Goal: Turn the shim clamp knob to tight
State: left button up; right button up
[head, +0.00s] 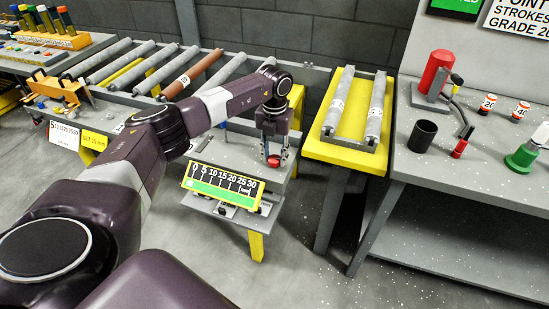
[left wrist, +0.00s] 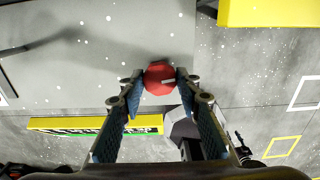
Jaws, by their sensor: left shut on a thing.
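The shim clamp knob (left wrist: 160,78) is red and roughly round, with a pale mark on its face. In the head view the knob (head: 274,161) sits on a grey bench behind the yellow scale plate (head: 223,186). My left gripper (left wrist: 158,84) is shut on the knob, one finger on each side. In the head view my left gripper (head: 273,150) points down over it. The fingers hide part of the knob's sides. The scale plate runs from 0 to 30 with a green band. My right gripper is not in view.
A roller conveyor (head: 130,65) with one brown roller runs behind my left arm. A yellow stand (head: 365,152) with two grey rollers is right of the knob. The grey table (head: 480,190) at the right holds a black cup (head: 422,136) and a red pump (head: 436,73).

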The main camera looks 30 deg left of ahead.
aim_at(275, 158)
pick_arm(q)
jog(key=m+b, duration=0.1)
jog(key=m, duration=0.3)
jog(key=shift+m+b, duration=0.4)
jog(key=shift+m, duration=1.3)
jog(key=o, duration=1.2)
jog(key=shift+c, duration=0.2)
notch_tip(275, 158, up, 12)
